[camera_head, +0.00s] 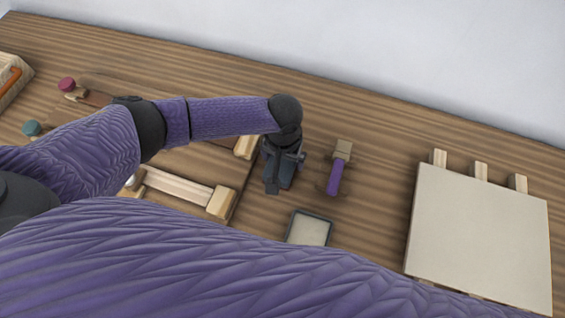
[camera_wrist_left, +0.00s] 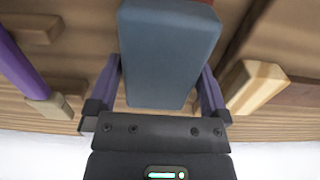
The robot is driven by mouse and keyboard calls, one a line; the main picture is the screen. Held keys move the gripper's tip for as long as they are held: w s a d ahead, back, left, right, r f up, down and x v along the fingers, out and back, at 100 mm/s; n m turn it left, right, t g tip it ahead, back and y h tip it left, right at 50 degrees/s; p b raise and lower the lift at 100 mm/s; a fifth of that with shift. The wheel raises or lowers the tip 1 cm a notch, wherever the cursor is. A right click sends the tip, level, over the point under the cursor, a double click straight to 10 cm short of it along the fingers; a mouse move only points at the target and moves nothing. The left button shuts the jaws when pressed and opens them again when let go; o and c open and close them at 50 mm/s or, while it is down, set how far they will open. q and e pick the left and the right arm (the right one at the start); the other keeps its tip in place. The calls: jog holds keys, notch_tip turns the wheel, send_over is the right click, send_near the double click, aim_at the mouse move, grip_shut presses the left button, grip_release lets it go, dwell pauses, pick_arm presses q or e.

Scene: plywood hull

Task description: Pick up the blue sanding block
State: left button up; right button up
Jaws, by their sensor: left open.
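The blue sanding block (camera_head: 287,176) is on the wooden table, directly under my left gripper (camera_head: 284,158) in the head view. The gripper and wrist hide part of it there. In the left wrist view the block (camera_wrist_left: 170,50) is a blue-grey slab with rounded edges, lying between the two fingers. My left gripper is open, with one finger on each side of the block. I cannot tell whether the fingers touch it. My right gripper is not in view.
A purple-handled tool (camera_head: 336,177) lies just right of the block. A shallow dark-rimmed tray (camera_head: 292,233) is nearer me. A pale board (camera_head: 480,235) on wooden strips stands at the right. A wooden frame piece (camera_head: 178,187) lies left of the block.

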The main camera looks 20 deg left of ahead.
pick_arm(q)
jog(key=shift+r, duration=0.1)
jog(key=c, duration=1.1)
notch_tip(320, 180, up, 9)
jog(key=p, duration=0.4)
jog(key=shift+r, duration=0.5)
